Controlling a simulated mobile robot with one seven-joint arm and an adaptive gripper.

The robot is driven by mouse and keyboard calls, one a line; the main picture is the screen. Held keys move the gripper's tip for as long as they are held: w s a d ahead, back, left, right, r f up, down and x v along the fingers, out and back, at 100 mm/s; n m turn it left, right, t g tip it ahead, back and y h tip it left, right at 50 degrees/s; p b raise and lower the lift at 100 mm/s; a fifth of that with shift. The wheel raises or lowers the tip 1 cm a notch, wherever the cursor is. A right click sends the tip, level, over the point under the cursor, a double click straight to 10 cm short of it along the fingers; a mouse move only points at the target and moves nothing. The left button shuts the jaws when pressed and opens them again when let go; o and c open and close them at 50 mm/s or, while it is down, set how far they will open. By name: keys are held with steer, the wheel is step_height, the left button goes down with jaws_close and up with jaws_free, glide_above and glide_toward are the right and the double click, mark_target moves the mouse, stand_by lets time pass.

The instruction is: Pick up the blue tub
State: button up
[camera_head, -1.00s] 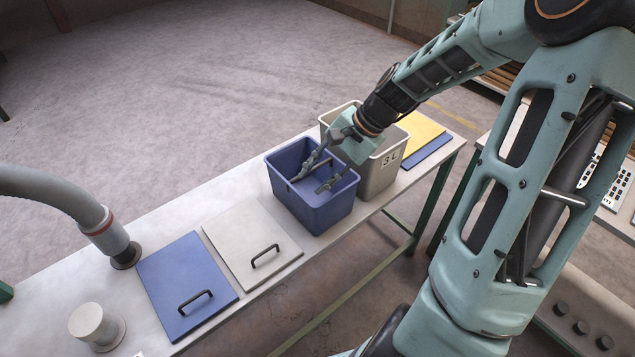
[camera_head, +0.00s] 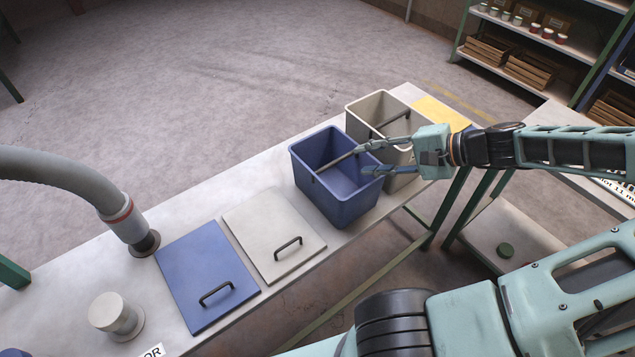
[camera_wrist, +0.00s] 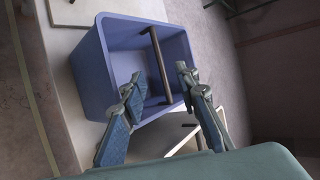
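The blue tub (camera_head: 345,205) stands upright and open on the bench, with a dark bar across its mouth. It also fills much of the wrist view (camera_wrist: 88,70), where the bar (camera_wrist: 158,60) crosses it. My gripper (camera_head: 362,160) reaches in from the right at the tub's right rim. In the wrist view my gripper (camera_wrist: 160,74) has its two fingers spread apart, with the near end of the bar showing between them. I see no contact with the bar. The fingers hide part of the tub's right side.
A beige tub (camera_head: 362,108) stands close behind the blue tub, also with a bar. A blue lid (camera_head: 200,270) and a white lid (camera_head: 262,225) with handles lie left. A grey hose (camera_head: 75,180) and a round knob (camera_head: 110,312) are further left. A yellow panel (camera_head: 440,110) lies far right.

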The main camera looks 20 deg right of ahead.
mark_target(334, 164)
steer(key=x, duration=0.5)
steer(key=shift+w+f+b, duration=0.15)
steer(key=shift+f+b, duration=0.15)
steer(key=shift+x, duration=2.7)
steer(key=shift+a+r, duration=0.1)
steer(key=shift+a, duration=0.05)
steer(key=shift+c, duration=0.7)
jaws_close()
